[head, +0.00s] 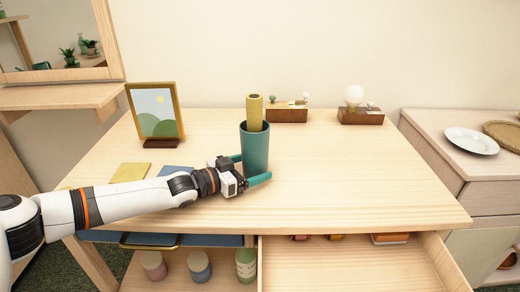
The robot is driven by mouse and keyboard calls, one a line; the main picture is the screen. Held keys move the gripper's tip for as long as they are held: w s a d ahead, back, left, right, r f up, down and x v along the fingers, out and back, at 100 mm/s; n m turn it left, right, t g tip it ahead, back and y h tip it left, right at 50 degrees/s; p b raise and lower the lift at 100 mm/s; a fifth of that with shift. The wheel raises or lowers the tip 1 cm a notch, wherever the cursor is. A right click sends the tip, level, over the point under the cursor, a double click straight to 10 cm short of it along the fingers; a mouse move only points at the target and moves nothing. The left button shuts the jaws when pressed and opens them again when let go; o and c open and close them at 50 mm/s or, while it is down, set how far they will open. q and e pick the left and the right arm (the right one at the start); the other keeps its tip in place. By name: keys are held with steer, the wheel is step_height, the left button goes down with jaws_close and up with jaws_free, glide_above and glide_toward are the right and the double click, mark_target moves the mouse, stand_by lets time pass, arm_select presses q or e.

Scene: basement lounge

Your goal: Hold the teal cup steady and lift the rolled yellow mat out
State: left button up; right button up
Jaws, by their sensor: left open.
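The teal cup (255,152) stands upright on the wooden table, left of its middle. The rolled yellow mat (254,111) stands in the cup, with its upper part showing above the rim and its lower part hidden inside. My left gripper (254,169) is open beside the cup's lower part, with one teal finger in front of the cup and the other at its left side, partly behind it. Whether the fingers touch the cup I cannot tell. My right gripper is not in view.
A framed picture (156,113) stands at the back left. Two wooden blocks with small items, a left one (287,115) and a right one (361,117), stand at the back. An open drawer (350,265) juts out below the front edge. The table's right side (400,185) is clear.

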arm_select(q)
steer(key=shift+c, duration=0.5)
steer(key=c, duration=0.9)
